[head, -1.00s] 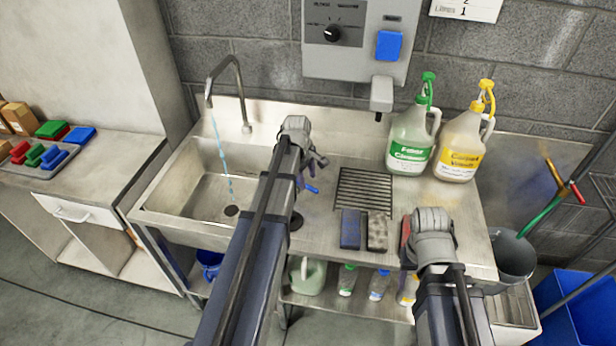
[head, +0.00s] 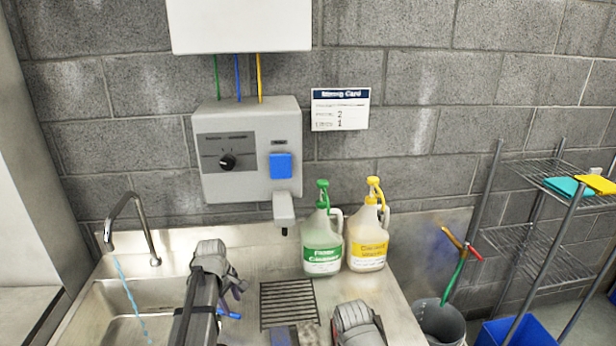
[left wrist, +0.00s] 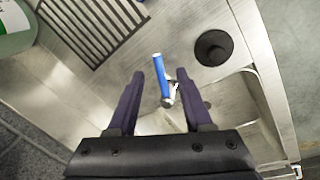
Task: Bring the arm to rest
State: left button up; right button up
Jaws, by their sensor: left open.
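My left gripper (head: 236,287) is over the steel counter, just right of the sink; in the left wrist view its two dark fingers (left wrist: 160,74) are apart. A small blue-handled item with a metal end (left wrist: 162,78) shows between and beyond the fingertips. It also shows as a blue bit beside the gripper in the head view (head: 229,315). I see no finger closed on it. My right arm's wrist comes up at the bottom of the head view, right of the drain grate; its gripper fingers do not show.
The sink (head: 90,318) with running water is at left. A drain grate (head: 289,304) lies mid-counter. A green-labelled jug (head: 322,245) and a yellow-labelled jug (head: 368,240) stand at the back. A grey bucket (head: 440,322) and a wire shelf (head: 540,255) are at right.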

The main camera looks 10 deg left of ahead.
pick_arm(q)
jog(key=s+d+f+m+g+y+b, duration=0.1)
jog(key=s+d+m+g, duration=0.1)
jog(key=s+d+m, duration=1.6)
jog(key=s+d, duration=0.1)
jog(key=d, duration=0.4)
jog(key=shift+s+d+f+y, duration=0.15)
jog(key=shift+s+f+y, duration=0.1)
jog(key=shift+s+y, duration=0.05)
